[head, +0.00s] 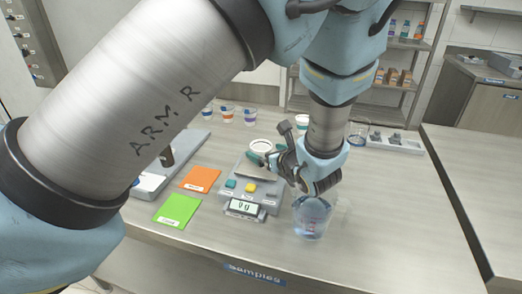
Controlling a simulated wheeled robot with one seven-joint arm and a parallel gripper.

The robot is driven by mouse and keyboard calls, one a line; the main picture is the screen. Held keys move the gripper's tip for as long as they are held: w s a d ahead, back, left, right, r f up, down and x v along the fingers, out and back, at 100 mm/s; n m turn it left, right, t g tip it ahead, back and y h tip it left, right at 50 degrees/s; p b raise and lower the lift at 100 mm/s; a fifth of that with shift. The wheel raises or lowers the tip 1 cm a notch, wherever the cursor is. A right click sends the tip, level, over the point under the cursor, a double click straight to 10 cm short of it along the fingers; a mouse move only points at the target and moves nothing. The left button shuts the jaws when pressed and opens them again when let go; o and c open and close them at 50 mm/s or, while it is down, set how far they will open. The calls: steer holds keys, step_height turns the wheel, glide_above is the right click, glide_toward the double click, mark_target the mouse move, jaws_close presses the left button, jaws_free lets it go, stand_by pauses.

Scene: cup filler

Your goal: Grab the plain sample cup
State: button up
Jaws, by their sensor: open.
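A clear, bluish cup (312,222) without a visible coloured band stands on the table near its front edge, right of the scale. My gripper (314,196) points down directly over this cup and is open. Its lower end overlaps the cup's rim in the picture. The fingertips are hard to make out, so I cannot tell whether they are around the cup or touching it. Several cups with coloured bands, one with an orange band (228,115), stand at the back of the table.
A scale (246,208) reading about 0 g stands left of the cup. Orange (200,180) and green (177,210) cards lie further left. A pale tray (395,143) lies at the back right. The table's right side is clear.

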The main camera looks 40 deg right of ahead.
mark_target(264, 148)
steer(key=p+x, duration=0.1)
steer(key=x, duration=0.3)
steer(key=shift+r+p, duration=0.2)
steer(key=shift+p, duration=0.15)
steer(key=shift+c, duration=0.2)
steer(key=c, duration=1.2)
